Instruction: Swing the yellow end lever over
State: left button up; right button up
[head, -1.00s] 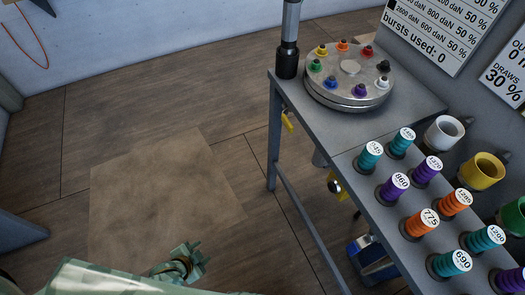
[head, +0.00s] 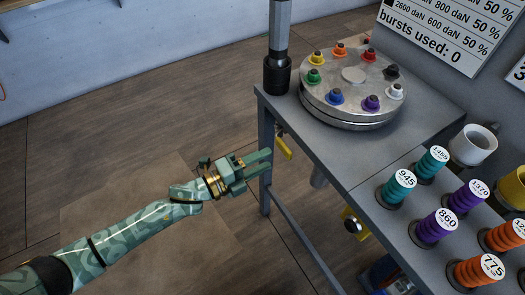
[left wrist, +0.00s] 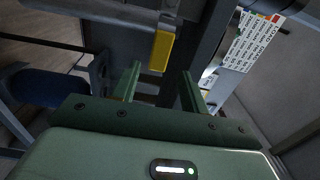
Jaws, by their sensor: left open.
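The yellow end lever (head: 284,148) hangs below the table top at the left end of the bench, near the front leg. In the left wrist view the yellow lever (left wrist: 162,51) is ahead of the fingers, above and between their tips. My left gripper (head: 268,161) is open and empty, its fingers pointing at the bench end, just left of and slightly below the lever. It also shows in the left wrist view (left wrist: 160,72) with its two green fingers apart. I cannot see it touching the lever. My right gripper is out of view.
The grey bench (head: 437,108) carries a round metal plate (head: 353,76) with coloured knobs, a black-based post (head: 277,76), several numbered spools (head: 437,226) and a white cup (head: 474,145). A bench leg (head: 265,190) stands close to my gripper. Floor to the left is clear.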

aim_at(283, 151)
pick_arm(q)
jog(key=b+x, duration=0.1)
jog(key=x, duration=0.4)
jog(key=shift+w+d+f, duration=0.1)
jog(key=shift+f, duration=0.05)
jog(key=shift+w+d, duration=0.1)
